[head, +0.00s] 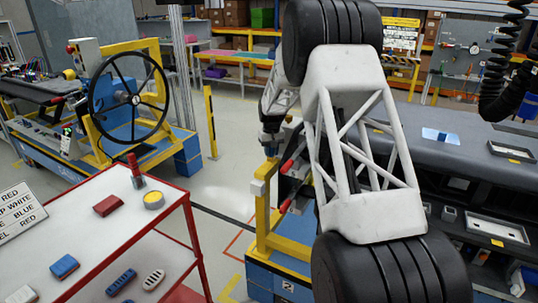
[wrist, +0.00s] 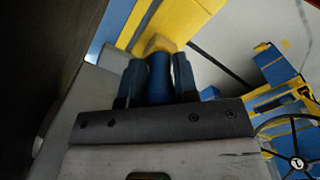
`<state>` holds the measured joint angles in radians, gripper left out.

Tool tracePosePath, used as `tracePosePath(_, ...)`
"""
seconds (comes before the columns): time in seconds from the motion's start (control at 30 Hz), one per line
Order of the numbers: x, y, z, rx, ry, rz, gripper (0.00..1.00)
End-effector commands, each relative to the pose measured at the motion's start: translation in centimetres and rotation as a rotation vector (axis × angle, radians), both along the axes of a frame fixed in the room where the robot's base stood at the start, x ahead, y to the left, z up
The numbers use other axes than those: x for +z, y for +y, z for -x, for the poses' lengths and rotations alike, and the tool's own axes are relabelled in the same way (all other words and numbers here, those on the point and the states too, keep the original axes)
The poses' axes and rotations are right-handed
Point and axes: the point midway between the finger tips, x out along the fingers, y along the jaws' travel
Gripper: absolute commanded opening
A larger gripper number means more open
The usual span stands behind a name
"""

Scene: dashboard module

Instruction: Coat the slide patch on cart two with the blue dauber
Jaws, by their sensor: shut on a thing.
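My gripper (wrist: 158,82) is shut on the blue dauber (wrist: 158,80), which sits upright between its two fingers in the wrist view. A pale yellow tip (wrist: 159,44) shows at the dauber's far end. In the head view my gripper (head: 269,145) is small and partly hidden by my arm, left of the dashboard. Cart two (head: 284,287), with a yellow and blue frame and a "2" label, stands below it. A bright bluish-white patch (head: 440,136) lies on the grey dashboard (head: 405,119); I cannot tell whether it is the slide patch.
A red-edged trolley (head: 95,232) at left holds a yellow-topped tin (head: 153,200), a red upright tool (head: 135,170), and red (head: 108,205) and blue (head: 65,265) blocks. A sign (head: 18,212) stands there. Another cart with a steering wheel (head: 130,98) is behind. Floor between is clear.

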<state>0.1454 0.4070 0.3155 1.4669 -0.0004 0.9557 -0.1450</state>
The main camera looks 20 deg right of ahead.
Motion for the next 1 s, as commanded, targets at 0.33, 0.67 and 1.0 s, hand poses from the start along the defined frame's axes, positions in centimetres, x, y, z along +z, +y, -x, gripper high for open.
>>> tracePosePath(0.33, 4.1, 0.0, -0.1, 0.000, -0.005, 0.001, 0.04)
tracePosePath(0.67, 6.9, 0.0, 0.0, 0.000, -0.005, 0.001, 0.04)
tracePosePath(1.0, 7.5, 0.0, 0.0, 0.000, -0.003, 0.000, 0.04)
